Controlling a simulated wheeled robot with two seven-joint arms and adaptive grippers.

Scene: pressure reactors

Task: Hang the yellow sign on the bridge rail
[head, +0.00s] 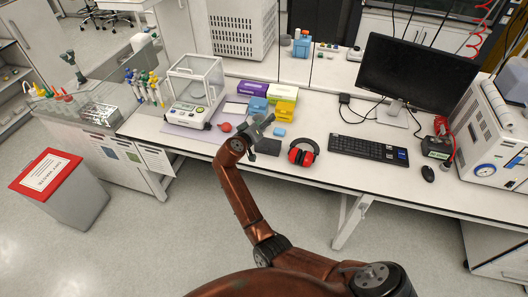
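I cannot make out a yellow sign or a bridge rail in the head view. My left gripper is not in view.
The white bench (350,170) carries a balance (194,95), pipettes, red earmuffs (303,152), a keyboard (368,150), a monitor (417,75) and an instrument (492,135). Papers (155,157) hang at its left front. A red-lidded bin (85,205) stands left.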

